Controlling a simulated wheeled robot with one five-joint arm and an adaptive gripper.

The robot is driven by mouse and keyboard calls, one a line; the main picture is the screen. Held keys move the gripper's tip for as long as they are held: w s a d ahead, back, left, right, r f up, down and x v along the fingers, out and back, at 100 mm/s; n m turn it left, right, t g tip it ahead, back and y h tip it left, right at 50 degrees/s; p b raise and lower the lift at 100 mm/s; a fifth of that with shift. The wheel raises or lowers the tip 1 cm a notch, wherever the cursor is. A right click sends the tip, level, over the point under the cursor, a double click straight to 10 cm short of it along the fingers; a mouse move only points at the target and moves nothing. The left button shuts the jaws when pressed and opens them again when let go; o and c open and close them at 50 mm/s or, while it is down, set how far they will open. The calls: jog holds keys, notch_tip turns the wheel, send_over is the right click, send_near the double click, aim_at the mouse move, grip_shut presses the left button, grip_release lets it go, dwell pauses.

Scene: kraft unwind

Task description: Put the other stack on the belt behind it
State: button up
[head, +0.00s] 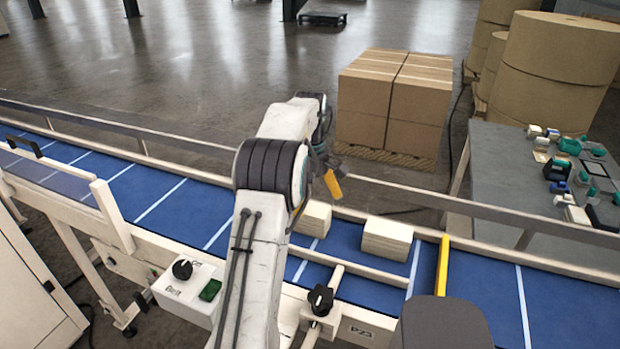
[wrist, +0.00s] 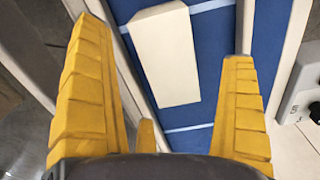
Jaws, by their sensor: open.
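Two pale cream stacks sit on the blue belt (head: 158,205), against its far side. The left stack (head: 313,218) is partly hidden by my arm. The right stack (head: 387,238) stands apart from it, just left of a yellow bar (head: 442,265) across the belt. My gripper (head: 331,186) is above and behind the left stack, with one yellow finger showing. In the wrist view my gripper (wrist: 162,45) is open and empty. A cream stack (wrist: 166,58) lies on the belt beyond and between the fingers; I cannot tell for sure which stack it is.
A rail (head: 420,203) runs along the belt's far edge. A control box (head: 190,290) with a knob and green button is on the near side. A grey table (head: 510,170) with small items stands right. Cartons (head: 394,100) on a pallet stand behind the belt.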

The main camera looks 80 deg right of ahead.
aim_at(310, 205)
notch_tip(310, 205, up, 6)
jog(key=shift+r+p, duration=0.25)
jog(key=shift+p, duration=0.3)
jog(key=shift+w+a+r, duration=0.1)
jog(key=shift+w+r, duration=0.05)
jog(key=shift+w, duration=0.1)
jog(key=w+a+r, duration=0.2)
jog(key=w+a, duration=0.1)
jog(key=w, duration=0.4)
jog(key=w+a+r, duration=0.2)
jog(key=w+a, duration=0.1)
jog(key=w, duration=0.4)
jog(key=w+a+r+n+t+h, duration=0.1)
jog(key=w+a+r+h, duration=0.15)
jog(key=w+a, duration=1.05)
jog(key=a+t, duration=0.1)
jog(key=a, duration=1.1)
jog(key=s+a+f+t+y, duration=0.1)
jog(key=s+a+f, duration=0.1)
jog(key=a, duration=0.4)
jog(key=s+a+f+n+t, duration=0.1)
jog(key=s+a+f, duration=0.1)
jog(key=a, duration=0.5)
jog(key=s+a+f+y, duration=0.1)
jog(key=s+a+f, duration=0.2)
jog(key=a, duration=0.4)
jog(key=shift+s+n+t+y, duration=0.3)
jog(key=shift+n+t+y, duration=0.05)
jog(key=shift+n+t, duration=0.05)
